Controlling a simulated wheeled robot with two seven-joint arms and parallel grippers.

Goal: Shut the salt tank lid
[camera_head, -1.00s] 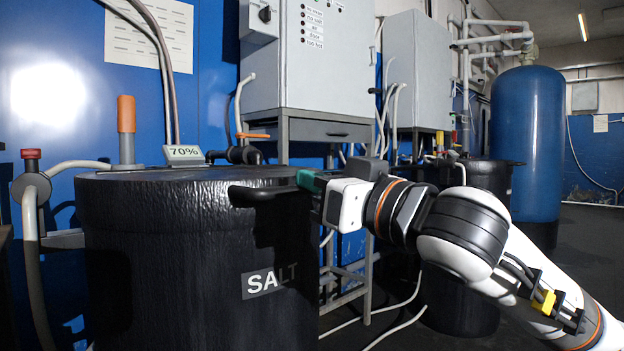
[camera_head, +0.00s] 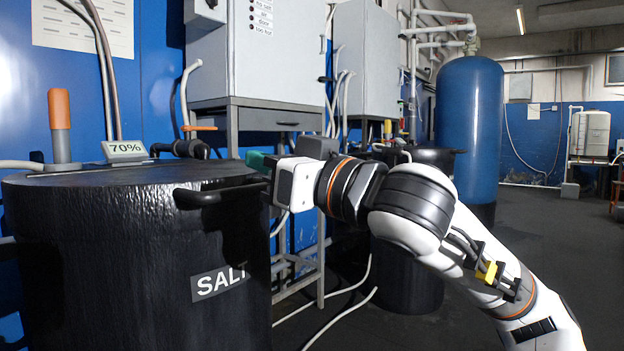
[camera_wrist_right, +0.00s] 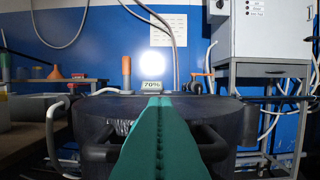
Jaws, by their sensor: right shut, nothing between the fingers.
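The black salt tank (camera_head: 110,265) with a SALT label stands at the left of the head view. Its round black lid (camera_head: 110,180) lies flat on top, level with the rim; it also shows in the wrist view (camera_wrist_right: 105,106). A black handle (camera_head: 222,193) sticks out at the lid's front. My right gripper (camera_head: 258,162) has green fingers, pressed together and empty, just above and behind the handle at the lid's right edge. In the wrist view the shut fingers (camera_wrist_right: 157,125) point across the lid. I cannot tell whether they touch it. My left gripper is out of view.
A 70% display (camera_head: 124,151) and an orange-topped post (camera_head: 60,125) stand behind the lid. A grey cabinet (camera_head: 275,60) on a metal frame is behind. A second black tank (camera_head: 410,270) and a blue cylinder (camera_head: 469,125) stand to the right. Open floor lies at far right.

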